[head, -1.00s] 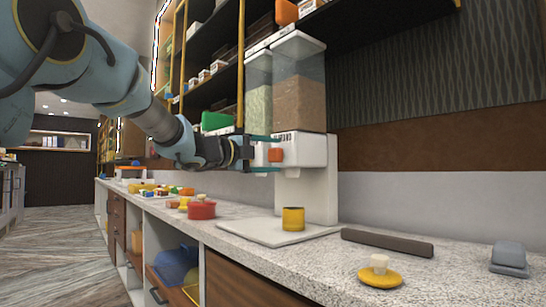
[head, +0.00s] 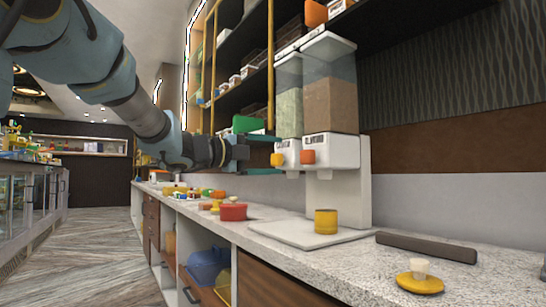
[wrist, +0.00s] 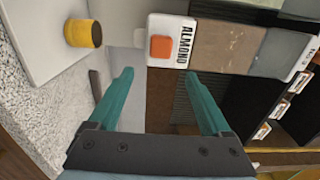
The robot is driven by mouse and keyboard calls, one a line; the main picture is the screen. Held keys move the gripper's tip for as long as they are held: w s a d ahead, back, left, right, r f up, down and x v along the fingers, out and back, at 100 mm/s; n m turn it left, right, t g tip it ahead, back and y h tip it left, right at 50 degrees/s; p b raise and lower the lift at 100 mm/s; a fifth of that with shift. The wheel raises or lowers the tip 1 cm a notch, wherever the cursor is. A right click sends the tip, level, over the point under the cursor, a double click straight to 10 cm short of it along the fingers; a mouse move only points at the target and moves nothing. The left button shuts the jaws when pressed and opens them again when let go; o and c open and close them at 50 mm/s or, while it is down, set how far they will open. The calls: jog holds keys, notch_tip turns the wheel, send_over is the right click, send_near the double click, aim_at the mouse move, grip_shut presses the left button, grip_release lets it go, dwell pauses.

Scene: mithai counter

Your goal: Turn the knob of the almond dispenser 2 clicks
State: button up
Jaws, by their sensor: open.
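The almond dispenser is a white box (head: 336,150) under a clear bin of brown contents (head: 331,104). Its orange knob (head: 308,156) is on the front face. In the wrist view the knob (wrist: 160,46) is beside the ALMOND label (wrist: 184,45), ahead of and roughly between my fingertips. My gripper (head: 273,155) is open and empty, left of the knob and apart from it. In the wrist view its two teal fingers (wrist: 159,74) are spread wide. A yellow cup (head: 326,221) stands on the white base under the dispenser.
A second dispenser with green contents (head: 289,108) and its own orange knob (head: 277,159) stands close on the left, near my fingertips. A dark bar (head: 425,247) and a yellow lid (head: 420,284) lie on the counter at right. A red pot (head: 233,212) is at left.

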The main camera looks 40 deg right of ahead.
jog(key=a+b, duration=0.1)
jog(key=a, duration=0.8)
jog(key=shift+w, duration=0.25)
dwell(0.6)
jog(key=w+a+f+n+t+y, duration=0.3)
jog(key=w+a+f+n+t, duration=0.3)
jog(key=w+n, duration=0.2)
jog(key=w+a+f+n+t+y, duration=0.3)
jog(key=w+a+f+n+t, duration=0.25)
jog(key=w+n, duration=0.2)
jog(key=w+a+f+n+y, duration=0.2)
jog(key=a+f+n+y, duration=0.6)
jog(key=a+f, duration=0.5)
jog(key=s+a+f+n+g+y, duration=0.2)
jog(key=s+a+f+n+g, duration=0.2)
jog(key=s+a+f+n, duration=0.4)
jog(key=s+a+f+n+g+y, duration=0.2)
jog(key=s+a+f+n+g, duration=0.4)
jog(key=s+f, duration=0.5)
notch_tip(320, 180, up, 25)
jog(key=s+m+t+p, duration=0.1)
jog(key=m+p, duration=0.1)
jog(key=p, duration=2.1)
jog(key=shift+a+f, duration=0.2)
